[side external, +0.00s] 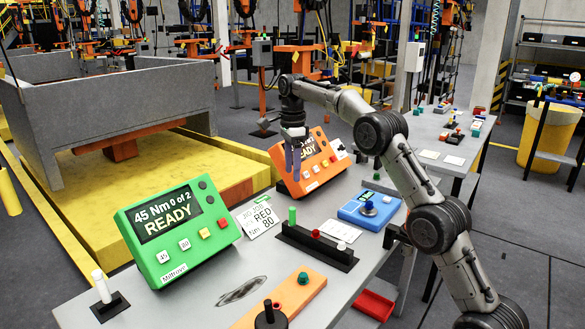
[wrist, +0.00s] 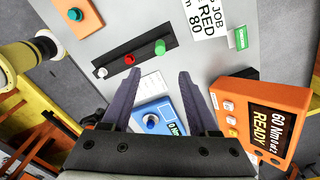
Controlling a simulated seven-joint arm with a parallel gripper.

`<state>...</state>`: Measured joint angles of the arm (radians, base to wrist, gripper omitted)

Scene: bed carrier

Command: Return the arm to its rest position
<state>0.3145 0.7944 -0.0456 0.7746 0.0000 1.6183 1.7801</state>
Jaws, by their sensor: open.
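My gripper (side external: 296,152) hangs fingers-down above the workbench, in front of the orange controller (side external: 309,160) in the side view. In the wrist view my gripper (wrist: 156,74) has its two dark fingers apart, with nothing between them. The arm is bent and reaches in from the right. The grey workbench (side external: 190,292) lies below. A black rack (side external: 316,245) on it has a green, a red and a white piece. The blue box (side external: 369,209) with a blue knob stands to the rack's right; in the wrist view the fingers partly cover it.
A green controller (side external: 178,231) reads 45 Nm, 0 of 2, READY; the orange one reads 60 Nm. A card (side external: 259,217) reads JOB RED 80. An orange block (side external: 283,303) and a black stand (side external: 109,306) with a white piece are at the front. A red bin (side external: 374,305) is lower.

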